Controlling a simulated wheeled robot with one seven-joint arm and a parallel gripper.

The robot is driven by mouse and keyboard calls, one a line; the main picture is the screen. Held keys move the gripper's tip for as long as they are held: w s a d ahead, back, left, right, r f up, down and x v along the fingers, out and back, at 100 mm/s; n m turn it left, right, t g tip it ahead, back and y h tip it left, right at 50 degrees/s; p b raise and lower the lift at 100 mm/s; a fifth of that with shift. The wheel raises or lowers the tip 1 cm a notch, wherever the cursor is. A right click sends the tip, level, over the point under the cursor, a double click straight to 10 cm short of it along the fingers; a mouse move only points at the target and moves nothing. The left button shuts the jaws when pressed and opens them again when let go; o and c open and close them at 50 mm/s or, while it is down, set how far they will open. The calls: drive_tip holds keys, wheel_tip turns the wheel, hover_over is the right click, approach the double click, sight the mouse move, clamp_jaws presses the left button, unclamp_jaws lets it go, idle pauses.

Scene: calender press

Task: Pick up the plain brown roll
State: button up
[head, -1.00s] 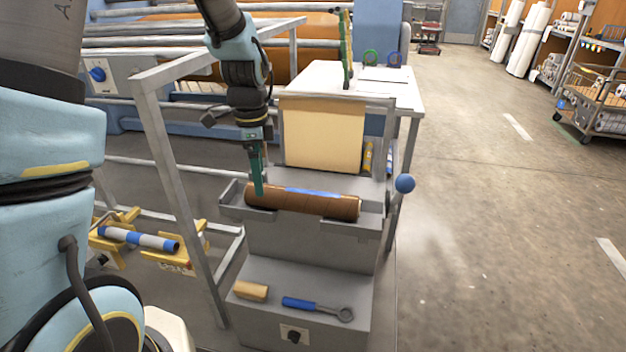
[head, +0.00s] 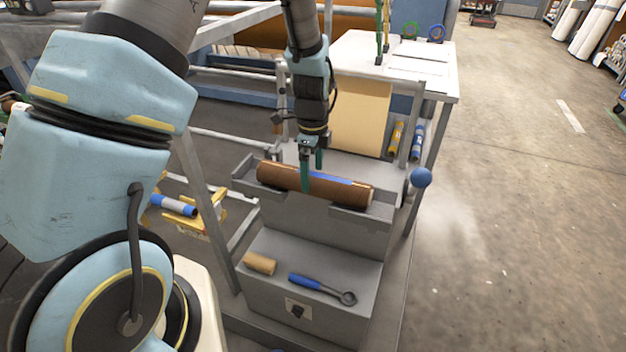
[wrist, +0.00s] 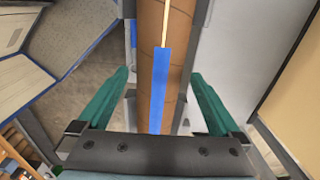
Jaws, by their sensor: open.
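A brown roll (head: 338,189) with a blue strip along its top lies across the grey cradle (head: 378,208) of the stand. It also shows in the wrist view (wrist: 178,40), running up the picture between my fingers. My gripper (head: 312,177) points down at the roll, left of its middle, with its two green fingers apart. In the head view one finger is in front of the roll and the other behind it. In the wrist view my gripper (wrist: 159,80) straddles the roll, with gaps on both sides. Contact cannot be seen.
A blue-and-white roll (head: 174,205) rests on a yellow holder at left. A blue ball knob (head: 421,178) sticks out right of the cradle. Open floor (head: 510,210) lies at right.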

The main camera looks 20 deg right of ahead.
sight(313, 174)
drive_tip(key=shift+f+p, duration=0.5)
drive_tip(key=shift+f, duration=1.25)
clamp_jaws()
